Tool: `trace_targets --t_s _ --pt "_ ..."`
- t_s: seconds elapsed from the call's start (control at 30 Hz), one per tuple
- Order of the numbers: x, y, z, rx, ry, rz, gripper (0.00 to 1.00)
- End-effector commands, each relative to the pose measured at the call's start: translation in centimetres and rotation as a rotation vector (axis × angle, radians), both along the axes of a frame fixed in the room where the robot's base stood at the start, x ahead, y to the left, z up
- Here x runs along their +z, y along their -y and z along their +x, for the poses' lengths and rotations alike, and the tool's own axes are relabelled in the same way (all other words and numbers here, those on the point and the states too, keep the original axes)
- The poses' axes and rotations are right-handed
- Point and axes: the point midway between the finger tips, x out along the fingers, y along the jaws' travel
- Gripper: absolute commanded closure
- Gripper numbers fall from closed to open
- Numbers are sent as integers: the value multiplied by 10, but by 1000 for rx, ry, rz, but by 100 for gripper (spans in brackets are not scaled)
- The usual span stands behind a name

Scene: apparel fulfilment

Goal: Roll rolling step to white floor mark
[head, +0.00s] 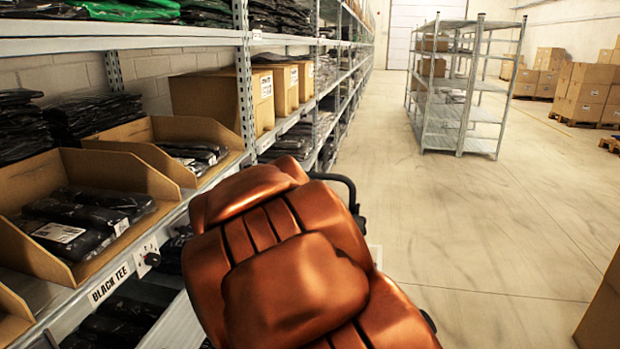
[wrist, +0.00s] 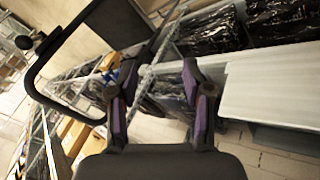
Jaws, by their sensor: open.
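The rolling step is mostly hidden behind my copper-coloured arm in the head view. A black tubular handle (head: 345,183), seemingly the step's, shows just beyond the arm. In the wrist view a black handle loop (wrist: 38,92) stands at the left, and a pale ribbed surface like a step tread (wrist: 275,95) is at the right. My gripper (wrist: 160,80) is open, its two dark and purple fingers apart with nothing seen held between them. The handle loop is left of the fingers; contact cannot be told. A small white patch (head: 375,257) on the floor, perhaps the floor mark, is partly hidden by my arm.
Shelving (head: 170,222) with bins of bagged black garments and a BLACK TEE label runs along the left. Stacked cartons (head: 585,92) are at the far right, another carton (head: 603,315) at the near right. The aisle floor between is clear.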

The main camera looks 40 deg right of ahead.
Motion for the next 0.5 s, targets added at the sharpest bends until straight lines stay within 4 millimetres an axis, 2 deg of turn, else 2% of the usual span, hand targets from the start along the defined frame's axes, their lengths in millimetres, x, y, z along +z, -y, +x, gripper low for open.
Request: trace_targets --t_s 0.03,0.2,0.4,0.5 --pt "3 27 16 10 32 -67 50" --pt "24 108 68 89 129 -318 50" --pt "49 185 118 215 205 -628 50" --pt "57 214 138 286 230 -779 50"
